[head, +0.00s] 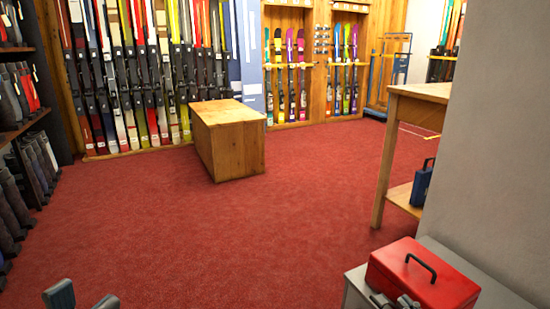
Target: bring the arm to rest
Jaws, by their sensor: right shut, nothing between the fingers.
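My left gripper (83,301) shows at the bottom left edge. Its two grey fingertips stand apart with only red carpet between them, so it is open and empty. My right gripper (395,303) shows at the bottom edge, in front of the lower left of a red box (430,283). Only its grey tips show; it is shut with nothing held. The rest of both grippers is cut off by the frame. I cannot tell whether the right one touches the red box.
The red box with a black handle sits on a grey surface (480,262) beside a pale wall (490,150). A wooden bench (424,90) with a blue case (423,184) on its shelf stands behind. A wooden block (225,140) stands on open red carpet (200,235). Skis and boots line the walls.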

